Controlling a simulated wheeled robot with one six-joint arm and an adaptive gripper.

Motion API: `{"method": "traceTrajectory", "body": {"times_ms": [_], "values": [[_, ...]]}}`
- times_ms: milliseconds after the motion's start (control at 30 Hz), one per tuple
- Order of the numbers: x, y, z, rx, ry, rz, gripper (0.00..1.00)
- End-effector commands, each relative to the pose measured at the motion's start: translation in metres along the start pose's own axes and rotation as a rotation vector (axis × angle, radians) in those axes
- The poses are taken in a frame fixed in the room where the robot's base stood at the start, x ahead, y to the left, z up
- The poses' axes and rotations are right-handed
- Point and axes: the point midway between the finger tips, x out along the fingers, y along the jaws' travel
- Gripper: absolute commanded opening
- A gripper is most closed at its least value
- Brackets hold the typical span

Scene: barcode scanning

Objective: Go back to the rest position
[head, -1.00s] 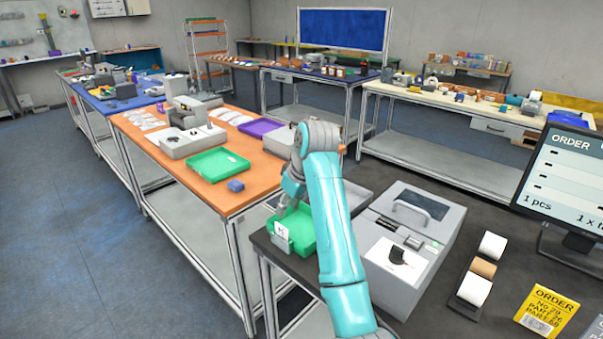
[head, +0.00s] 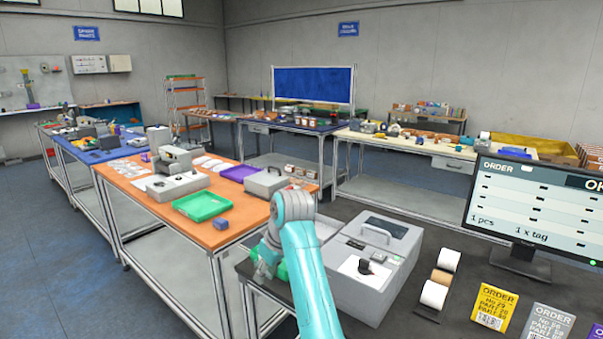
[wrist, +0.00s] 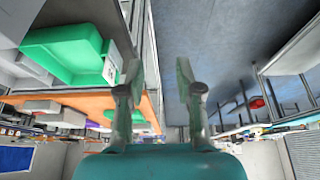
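My teal arm reaches forward over the dark table in the head view, and my gripper (head: 262,266) is at the table's left end beside a green tray (head: 282,270), mostly hidden behind the arm. In the wrist view my gripper (wrist: 160,75) has its two fingers spread apart with nothing between them. The green tray (wrist: 62,48) is at the upper left there, apart from the fingers, with a white card (wrist: 114,60) at its side.
A grey printer-like machine (head: 368,270) stands right of my arm. Label rolls (head: 434,294), a yellow order card (head: 494,305) and a monitor (head: 535,208) are farther right. An orange-topped table (head: 225,228) with another green tray (head: 202,205) stands to the left. Open floor (head: 60,250) lies beyond.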

Motion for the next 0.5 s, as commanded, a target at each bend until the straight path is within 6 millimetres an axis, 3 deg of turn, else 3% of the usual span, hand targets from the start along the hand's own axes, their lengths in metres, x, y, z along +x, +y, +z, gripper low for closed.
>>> {"method": "traceTrajectory", "body": {"times_ms": [267, 500], "values": [[0.034, 0.004, 0.025, 0.038, 0.028, 0.025, 0.35], [0.080, 0.007, 0.065, 0.091, 0.068, 0.060, 0.35]]}}
